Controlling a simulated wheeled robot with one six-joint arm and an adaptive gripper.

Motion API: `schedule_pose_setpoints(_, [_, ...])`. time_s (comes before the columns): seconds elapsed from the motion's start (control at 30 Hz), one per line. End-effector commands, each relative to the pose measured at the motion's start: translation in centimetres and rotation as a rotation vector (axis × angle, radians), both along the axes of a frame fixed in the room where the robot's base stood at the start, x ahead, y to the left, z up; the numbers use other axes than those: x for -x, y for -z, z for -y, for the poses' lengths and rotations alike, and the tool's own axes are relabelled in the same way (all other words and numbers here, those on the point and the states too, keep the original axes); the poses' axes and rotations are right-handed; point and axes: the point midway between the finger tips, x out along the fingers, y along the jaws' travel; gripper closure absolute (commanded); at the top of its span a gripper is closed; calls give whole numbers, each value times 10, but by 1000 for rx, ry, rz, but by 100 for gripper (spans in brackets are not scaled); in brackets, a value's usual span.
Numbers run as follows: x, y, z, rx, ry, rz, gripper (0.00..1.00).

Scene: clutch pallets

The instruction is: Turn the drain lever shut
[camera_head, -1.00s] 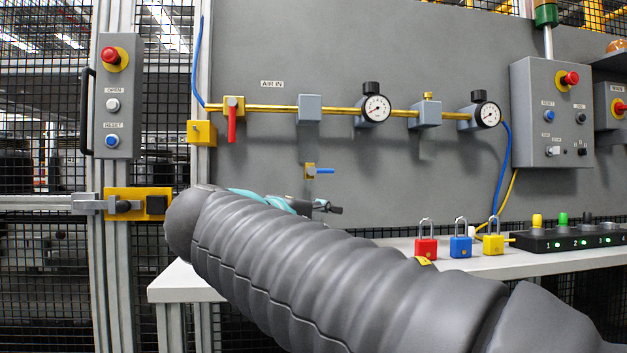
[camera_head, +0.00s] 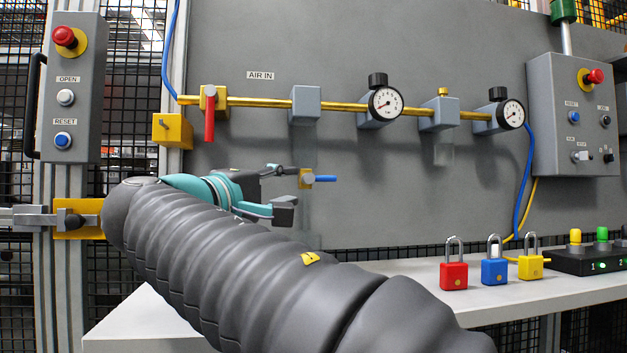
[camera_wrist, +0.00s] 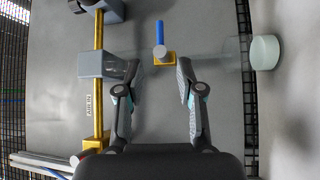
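The drain lever is a short blue handle (camera_head: 325,178) on a small brass valve (camera_head: 306,178), below a grey block on the brass air line. It points sideways to the right in the head view. In the wrist view the blue handle (camera_wrist: 160,33) points up, away from me, with the brass valve body (camera_wrist: 164,57) at its base. My gripper (camera_head: 287,190) is open and empty, just left of the valve in the head view. In the wrist view its fingertips (camera_wrist: 158,70) stand either side of the valve, apart from it. Contact with the handle is not visible.
A grey block (camera_head: 306,104) with a clear bowl sits above the valve. A red lever (camera_head: 210,118), gauges (camera_head: 386,103) and a grey control box (camera_head: 575,115) are on the panel. Red, blue and yellow padlocks (camera_head: 453,276) stand on the bench (camera_head: 400,325). A pale round piece (camera_wrist: 265,52) shows.

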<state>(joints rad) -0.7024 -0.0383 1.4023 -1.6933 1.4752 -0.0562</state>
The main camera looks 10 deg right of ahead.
Motion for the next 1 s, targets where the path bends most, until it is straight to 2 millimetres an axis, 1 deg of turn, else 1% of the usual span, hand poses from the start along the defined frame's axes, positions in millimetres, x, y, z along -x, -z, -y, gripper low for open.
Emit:
schedule_pose_setpoints(0.17, [-20, -4, 18, -1, -3, -1, 63])
schedule_pose_setpoints(0.43, [-55, -11, 54, 0, -2, -2, 63])
schedule_pose_setpoints(0.6, [-72, -15, 73, 0, -2, -1, 63])
schedule_pose_setpoints(0.8, [-84, -17, 85, -1, -4, -1, 63])
schedule_pose_setpoints(1.0, [-87, -17, 88, -1, -4, -1, 63])
